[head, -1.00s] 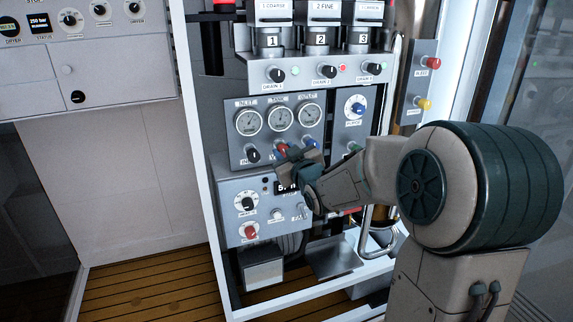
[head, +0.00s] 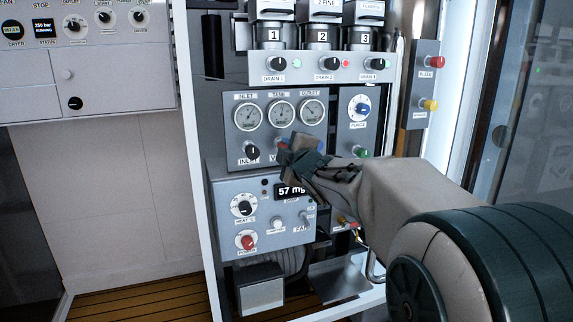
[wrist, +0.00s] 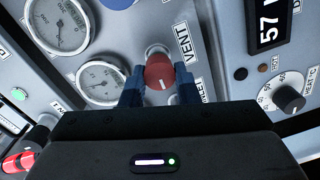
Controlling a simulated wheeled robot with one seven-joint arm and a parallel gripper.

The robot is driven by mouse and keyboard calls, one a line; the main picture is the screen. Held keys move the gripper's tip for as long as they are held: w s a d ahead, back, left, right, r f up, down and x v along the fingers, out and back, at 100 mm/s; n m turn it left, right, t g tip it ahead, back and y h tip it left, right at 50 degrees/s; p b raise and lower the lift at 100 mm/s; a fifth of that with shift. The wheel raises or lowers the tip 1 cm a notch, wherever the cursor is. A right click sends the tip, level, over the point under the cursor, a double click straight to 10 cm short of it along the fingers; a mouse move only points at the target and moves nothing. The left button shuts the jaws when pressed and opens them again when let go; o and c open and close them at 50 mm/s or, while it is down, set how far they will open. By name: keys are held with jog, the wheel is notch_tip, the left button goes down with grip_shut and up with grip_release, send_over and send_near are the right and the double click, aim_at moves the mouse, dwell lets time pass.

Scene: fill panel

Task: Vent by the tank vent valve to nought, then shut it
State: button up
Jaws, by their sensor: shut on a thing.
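The vent valve is a red knob (wrist: 160,72) with a white mark, on the panel beside the label "VENT". My gripper (wrist: 160,92) is shut on this knob, with a blue finger on each side. In the head view my gripper (head: 300,157) covers most of the knob and its label. The tank gauge (head: 281,114) is the middle of three dials above; its needle is too small to read there. Two gauges also show in the wrist view, at an angle.
The inlet gauge (head: 249,116) and outlet gauge (head: 313,112) flank the tank gauge. A black inlet knob (head: 252,152) is left of my gripper and a green knob (head: 361,152) is to the right. Below, a display (head: 291,190) begins with 57. Drain knobs sit above.

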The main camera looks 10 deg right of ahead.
jog(key=shift+d+f+n+h+b, duration=0.1)
jog(key=shift+n+h+b, duration=0.05)
jog(key=shift+n+b, duration=1.8)
jog(key=shift+f+n+h+b, duration=0.15)
jog(key=shift+n+b, duration=1.4)
jog(key=shift+n, duration=0.8)
jog(key=shift+r, duration=0.15)
jog(key=o, duration=1)
jog(key=shift+s, duration=0.1)
